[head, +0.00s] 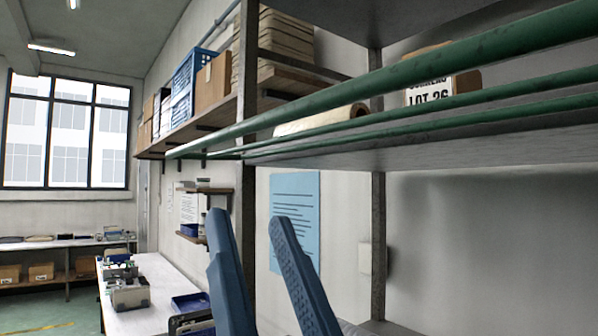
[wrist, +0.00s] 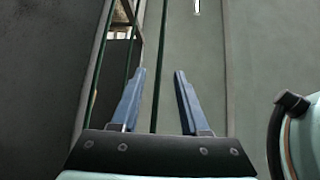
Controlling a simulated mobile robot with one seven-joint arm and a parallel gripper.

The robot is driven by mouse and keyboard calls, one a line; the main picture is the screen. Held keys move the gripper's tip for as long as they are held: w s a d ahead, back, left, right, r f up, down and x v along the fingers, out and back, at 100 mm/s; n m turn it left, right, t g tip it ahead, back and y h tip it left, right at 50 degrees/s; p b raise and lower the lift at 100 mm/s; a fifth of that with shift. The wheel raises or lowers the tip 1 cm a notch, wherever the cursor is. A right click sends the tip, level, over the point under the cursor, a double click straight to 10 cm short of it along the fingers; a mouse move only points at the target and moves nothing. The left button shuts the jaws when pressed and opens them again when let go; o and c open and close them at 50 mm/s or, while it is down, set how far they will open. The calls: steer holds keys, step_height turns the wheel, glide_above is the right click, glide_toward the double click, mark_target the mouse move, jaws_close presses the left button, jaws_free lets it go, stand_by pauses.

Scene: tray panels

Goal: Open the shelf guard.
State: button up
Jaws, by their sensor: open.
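The shelf guard (head: 320,108) is a set of green rails along the front of a grey metal shelf, a thick top rail with thinner ones below. It runs from the upper right down to the left in the head view. My gripper (head: 250,217) is open and empty, its two blue fingers pointing up below the rails. In the wrist view, a thin green rail (wrist: 161,55) lines up with the gap between the fingertips of my gripper (wrist: 160,72); another passes left of them. I cannot tell how far the rails are from the fingers.
Behind the guard, the shelf (head: 500,150) holds a cream roll (head: 318,120) and a box marked LOT 26 (head: 440,82). A grey upright post (head: 378,235) supports it. A wall shelf with boxes and a white bench (head: 145,290) stand further left.

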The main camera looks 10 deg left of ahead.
steer(key=p, duration=0.3)
glide_toward(227, 139)
steer(key=x, duration=0.3)
steer(key=p+x, duration=0.4)
steer(key=x, duration=0.3)
steer(key=shift+w+a+r, duration=0.1)
steer(key=shift+w+a+r+p, duration=0.15)
steer(key=shift+w+a+p, duration=0.2)
steer(key=shift+w+p, duration=0.05)
jaws_close()
stand_by(0.6)
